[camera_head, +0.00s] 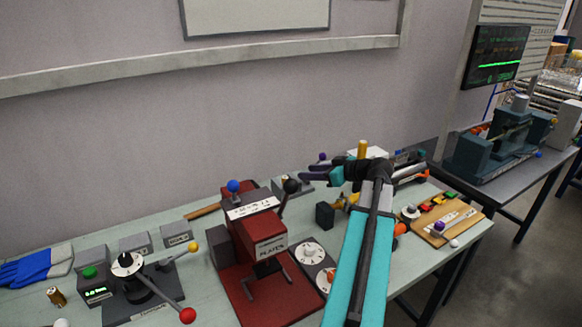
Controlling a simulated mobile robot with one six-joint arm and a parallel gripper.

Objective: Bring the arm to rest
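My teal and black arm (360,260) reaches up from the bottom edge over the right half of the pale green bench (210,290). It bends at a dark joint near the back of the bench. My gripper (313,171) appears as small dark shapes to the left of that joint, near the wall side. It is too small and cluttered there to tell whether its fingers are open or shut. I see nothing clearly held. The arm hides part of the bench and some things behind it.
A red press (262,232) on a red base stands left of my arm. A lever device (140,285) and blue gloves (30,268) lie farther left. A wooden board (440,222) with small parts is at right. Another bench (500,190) holds a machine.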

